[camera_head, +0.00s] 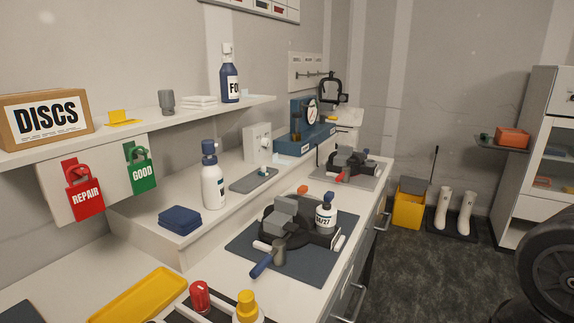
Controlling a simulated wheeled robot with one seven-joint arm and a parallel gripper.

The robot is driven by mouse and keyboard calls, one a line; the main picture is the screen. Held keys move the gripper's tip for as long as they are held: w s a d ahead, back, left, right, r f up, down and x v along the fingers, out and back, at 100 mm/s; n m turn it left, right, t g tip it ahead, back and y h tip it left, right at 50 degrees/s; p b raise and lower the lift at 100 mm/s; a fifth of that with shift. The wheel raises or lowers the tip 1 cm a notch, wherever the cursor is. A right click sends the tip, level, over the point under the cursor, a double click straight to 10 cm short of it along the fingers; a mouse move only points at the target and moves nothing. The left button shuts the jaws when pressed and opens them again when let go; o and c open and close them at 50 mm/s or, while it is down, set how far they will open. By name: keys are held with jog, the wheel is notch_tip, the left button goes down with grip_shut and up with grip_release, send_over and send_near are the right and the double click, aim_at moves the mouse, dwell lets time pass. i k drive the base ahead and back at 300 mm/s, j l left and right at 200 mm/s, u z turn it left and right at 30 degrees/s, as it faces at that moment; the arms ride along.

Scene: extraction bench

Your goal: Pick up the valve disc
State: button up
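I cannot make out a valve disc for certain in the head view. A brown cardboard box marked DISCS (45,118) stands on the upper left shelf, and its contents are hidden. A small pale and blue piece (264,172) lies on a grey pad (248,182) on the raised ledge, too small to identify. A dark vise-like fixture (287,222) stands on a dark mat (252,247), with a bottle marked 27 (326,214) beside it. My gripper is not in view.
A yellow tray (135,296), a red-topped item (200,296) and a yellow-capped bottle (246,305) are at the near edge. A white bottle (212,180) and blue cloths (180,219) are on the ledge. A second fixture (350,160) stands farther back. Open floor (425,265) lies right of the bench.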

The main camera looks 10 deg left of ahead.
aim_at(263, 172)
jog(key=i+u, duration=0.25)
jog(key=i+l+u, duration=0.2)
jog(key=i, duration=0.2)
jog(key=i+l+u, duration=0.15)
jog(key=u, duration=0.25)
jog(key=i+l+u, duration=0.25)
jog(key=u, duration=0.2)
jog(key=i+l+u, duration=0.2)
jog(key=u, duration=0.2)
jog(key=l, duration=0.1)
